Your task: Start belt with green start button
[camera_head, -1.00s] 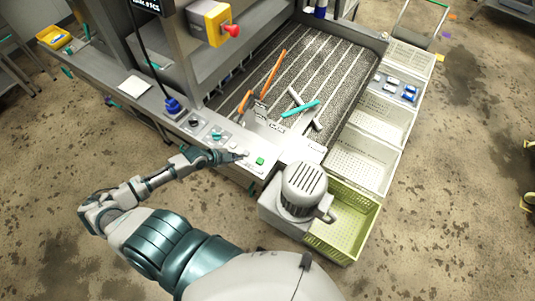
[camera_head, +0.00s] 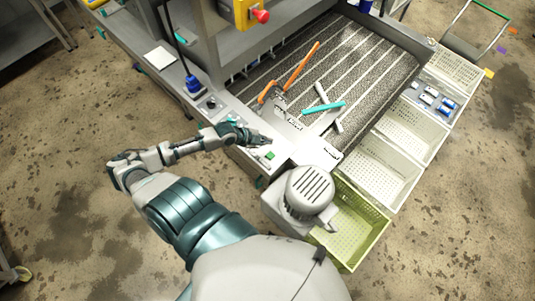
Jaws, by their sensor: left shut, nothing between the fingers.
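The green start button (camera_head: 270,155) sits near the right end of the pale control panel (camera_head: 256,166), beside the belt. My left gripper (camera_head: 266,141) is shut and empty. Its fingertips are over the panel, just above and left of the green button in the picture; whether they touch the panel I cannot tell. The belt (camera_head: 350,62) is dark with pale stripes, and orange, teal and grey tools lie on it. My right gripper is not in view.
A grey motor housing (camera_head: 307,194) stands close to the right of the panel. A yellow-green crate (camera_head: 372,238) and pale crates (camera_head: 378,168) line the belt's right side. A red emergency knob (camera_head: 261,16) on a yellow box and a blue knob (camera_head: 193,84) are farther back.

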